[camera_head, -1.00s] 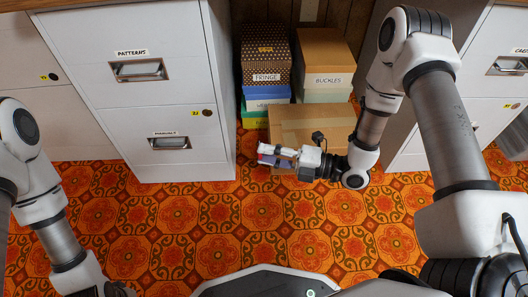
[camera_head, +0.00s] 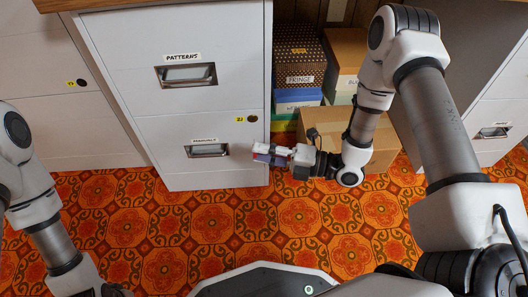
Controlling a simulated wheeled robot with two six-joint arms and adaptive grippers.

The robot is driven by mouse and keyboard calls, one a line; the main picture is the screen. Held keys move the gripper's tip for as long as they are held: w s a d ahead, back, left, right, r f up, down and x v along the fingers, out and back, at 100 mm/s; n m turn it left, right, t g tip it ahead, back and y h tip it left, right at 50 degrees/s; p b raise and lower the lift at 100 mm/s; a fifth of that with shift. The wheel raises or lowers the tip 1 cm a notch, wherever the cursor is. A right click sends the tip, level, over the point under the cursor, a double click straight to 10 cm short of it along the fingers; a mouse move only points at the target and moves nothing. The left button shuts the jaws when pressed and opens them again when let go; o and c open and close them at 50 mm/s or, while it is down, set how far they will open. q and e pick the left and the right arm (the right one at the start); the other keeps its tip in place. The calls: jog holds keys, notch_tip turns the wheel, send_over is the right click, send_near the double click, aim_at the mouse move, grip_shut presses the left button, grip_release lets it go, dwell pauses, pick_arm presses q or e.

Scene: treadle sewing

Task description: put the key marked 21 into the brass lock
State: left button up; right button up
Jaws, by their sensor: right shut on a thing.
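A small brass lock (camera_head: 253,119) sits at the upper right of the lower drawer of the white cabinet, beside a yellow tag (camera_head: 240,119) that seems to read 21. My right gripper (camera_head: 258,151) is in front of the cabinet's right edge, below the lock and apart from it in the picture. It is shut on a small blue and reddish thing (camera_head: 262,157), seemingly the key; its shape and any number are too small to read.
The white cabinet (camera_head: 150,130) has drawers labelled PATTERNS and MANUALS. Another cabinet at the left has a similar lock (camera_head: 82,83). Stacked boxes (camera_head: 299,60) and a cardboard box (camera_head: 325,120) stand right of the cabinet. The patterned floor (camera_head: 200,240) in front is clear.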

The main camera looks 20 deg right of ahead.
aim_at(252, 117)
jog(key=w, duration=0.2)
jog(key=w+d, duration=0.1)
jog(key=w, duration=0.2)
jog(key=shift+w+d, duration=0.3)
dwell(1.9)
jog(key=shift+w+d, duration=0.25)
jog(key=shift+w, duration=0.5)
jog(key=shift+w+d, duration=0.2)
jog(key=shift+w, duration=0.55)
jog(key=o, duration=0.9)
